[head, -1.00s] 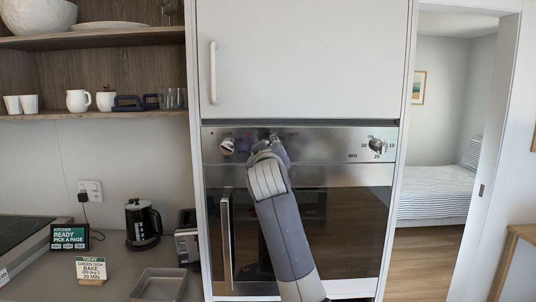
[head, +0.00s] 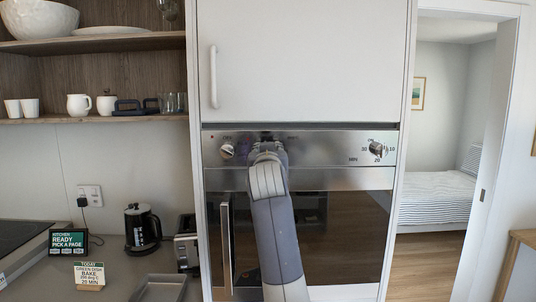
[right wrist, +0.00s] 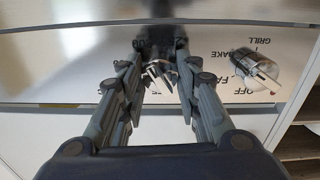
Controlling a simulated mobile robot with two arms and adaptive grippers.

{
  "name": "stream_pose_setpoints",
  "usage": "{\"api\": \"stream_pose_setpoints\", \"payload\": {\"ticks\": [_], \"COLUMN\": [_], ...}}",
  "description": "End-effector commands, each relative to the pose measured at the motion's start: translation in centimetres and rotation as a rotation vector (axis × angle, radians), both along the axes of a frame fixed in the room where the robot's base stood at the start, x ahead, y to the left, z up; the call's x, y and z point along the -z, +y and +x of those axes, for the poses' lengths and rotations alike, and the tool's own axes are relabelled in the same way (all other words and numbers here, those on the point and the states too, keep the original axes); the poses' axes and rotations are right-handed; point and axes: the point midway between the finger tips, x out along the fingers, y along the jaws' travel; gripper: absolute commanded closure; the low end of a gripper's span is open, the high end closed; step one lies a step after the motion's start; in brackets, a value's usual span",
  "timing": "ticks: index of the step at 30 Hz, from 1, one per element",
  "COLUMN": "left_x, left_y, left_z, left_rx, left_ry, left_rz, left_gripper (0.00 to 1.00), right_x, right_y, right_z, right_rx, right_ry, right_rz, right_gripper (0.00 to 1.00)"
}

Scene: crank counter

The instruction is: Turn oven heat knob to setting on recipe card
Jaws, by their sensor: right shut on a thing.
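The oven's control panel (head: 330,147) is a steel strip above the dark glass door. My right gripper (head: 267,142) is at the middle of the panel and hides most of the heat knob there. In the right wrist view the heat knob (right wrist: 160,72) shows between the fingers of the right gripper (right wrist: 163,75), which is shut on it. Its setting cannot be read. The recipe card (head: 90,275) stands on the counter and reads TODAY, GREEN DISH, BAKE, 200 deg C, 20 MIN. My left gripper is not in view.
A mode knob (head: 227,150) sits left of the gripper; it also shows in the right wrist view (right wrist: 252,68) among upside-down labels. A minutes knob (head: 377,149) is at the right. The oven door handle (head: 226,243) is below. A kettle (head: 140,228) and toaster (head: 187,243) stand left.

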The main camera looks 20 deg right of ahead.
Motion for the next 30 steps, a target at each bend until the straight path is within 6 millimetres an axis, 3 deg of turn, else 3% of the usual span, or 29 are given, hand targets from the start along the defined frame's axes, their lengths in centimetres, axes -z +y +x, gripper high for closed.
{"api": "stream_pose_setpoints", "payload": {"ticks": [8,9,11,23,30], "left_x": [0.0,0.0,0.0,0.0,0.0], "left_y": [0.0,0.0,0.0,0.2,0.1], "left_z": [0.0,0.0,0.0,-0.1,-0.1], "left_rx": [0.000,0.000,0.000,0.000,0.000], "left_ry": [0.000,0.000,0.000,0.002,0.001], "left_rz": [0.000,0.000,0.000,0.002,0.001], "left_gripper": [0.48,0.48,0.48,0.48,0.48], "right_x": [0.1,0.1,0.1,0.0,0.1], "right_y": [0.0,0.0,0.0,0.1,0.9], "right_z": [0.0,0.0,0.0,-0.2,-2.7], "right_rx": [-0.001,-0.001,0.000,0.000,-0.002], "right_ry": [0.003,0.003,0.003,0.000,0.000], "right_rz": [0.001,0.001,0.000,0.000,0.001], "right_gripper": [0.93,0.63,0.49,0.48,0.48]}}
